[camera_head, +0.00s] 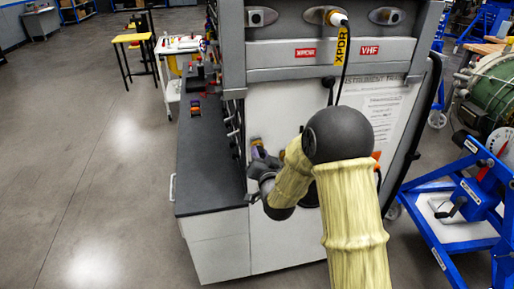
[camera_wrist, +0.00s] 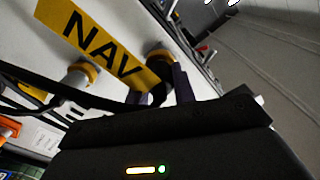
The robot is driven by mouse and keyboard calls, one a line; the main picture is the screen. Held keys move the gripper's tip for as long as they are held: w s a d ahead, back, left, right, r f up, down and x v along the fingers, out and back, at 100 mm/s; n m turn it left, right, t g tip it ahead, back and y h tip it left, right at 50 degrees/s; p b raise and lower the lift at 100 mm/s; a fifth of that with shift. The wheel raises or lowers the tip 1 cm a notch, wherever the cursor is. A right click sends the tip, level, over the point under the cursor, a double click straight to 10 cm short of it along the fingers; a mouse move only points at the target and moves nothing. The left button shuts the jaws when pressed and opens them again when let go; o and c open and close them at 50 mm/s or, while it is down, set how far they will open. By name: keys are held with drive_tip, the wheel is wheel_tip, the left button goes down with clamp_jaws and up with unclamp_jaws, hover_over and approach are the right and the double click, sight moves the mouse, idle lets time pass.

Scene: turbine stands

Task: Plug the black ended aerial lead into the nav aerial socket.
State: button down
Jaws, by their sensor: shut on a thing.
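In the wrist view, my gripper (camera_wrist: 160,88) is shut on the black end of an aerial lead (camera_wrist: 158,91), between its dark fingers. A yellow tag reading NAV (camera_wrist: 100,45) extends from beside this end. A brass-ringed round socket (camera_wrist: 159,53) on the pale panel lies just beyond the fingertips. I cannot tell whether the black end is in it or just short of it. In the head view, my gripper (camera_head: 257,149) is low against the front of the grey cabinet, left of my arm; the lead's end is hidden there.
In the wrist view, another yellow-ringed connector (camera_wrist: 83,72) sits left of the fingers, with dark cables below. In the head view, an XPDR-tagged lead (camera_head: 341,45) hangs from the upper panel. A dark worktop (camera_head: 205,160) juts left; a blue stand (camera_head: 440,215) is at right.

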drive_tip(key=shift+b+v, duration=0.55)
drive_tip(key=shift+v, duration=0.9)
